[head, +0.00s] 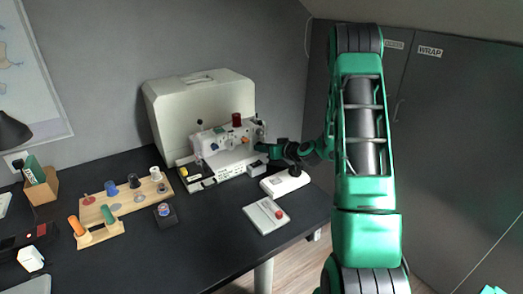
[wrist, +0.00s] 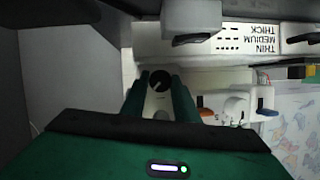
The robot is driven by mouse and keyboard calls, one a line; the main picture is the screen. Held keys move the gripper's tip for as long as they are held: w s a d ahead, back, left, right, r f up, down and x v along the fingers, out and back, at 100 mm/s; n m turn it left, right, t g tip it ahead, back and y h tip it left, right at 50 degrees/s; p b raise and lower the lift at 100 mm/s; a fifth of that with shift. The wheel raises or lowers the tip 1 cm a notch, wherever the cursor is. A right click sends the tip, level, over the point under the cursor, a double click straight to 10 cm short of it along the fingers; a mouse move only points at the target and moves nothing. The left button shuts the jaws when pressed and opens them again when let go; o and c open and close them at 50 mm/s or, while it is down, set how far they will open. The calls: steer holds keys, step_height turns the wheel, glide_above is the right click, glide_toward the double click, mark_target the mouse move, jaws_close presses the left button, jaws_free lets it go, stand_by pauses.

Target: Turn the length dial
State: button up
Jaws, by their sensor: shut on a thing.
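The white sewing machine (head: 222,150) stands on the black desk in front of its pale case. My gripper (head: 260,147) reaches in from the right and is at the machine's right end. In the wrist view my gripper (wrist: 160,84) has its two green fingers on either side of a small dark dial (wrist: 159,81) with a pale pointer line. The gripper is shut on this dial. No label beside it can be read, and the fingers hide its sides. A white knob (wrist: 235,106) sits to the right, apart from the fingers.
A panel marked thin, medium and thick (wrist: 240,40) is near the dial. A white foot pedal (head: 285,183) and a notepad (head: 266,215) lie on the desk below my arm. A wooden spool board (head: 125,203) is at left. Grey cupboards (head: 450,130) stand at right.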

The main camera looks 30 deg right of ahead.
steer(key=shift+a+f, duration=0.1)
stand_by(0.4)
steer(key=o, duration=1.1)
steer(key=shift+c, duration=0.2)
steer(key=v, duration=1)
steer(key=shift+s, duration=0.35)
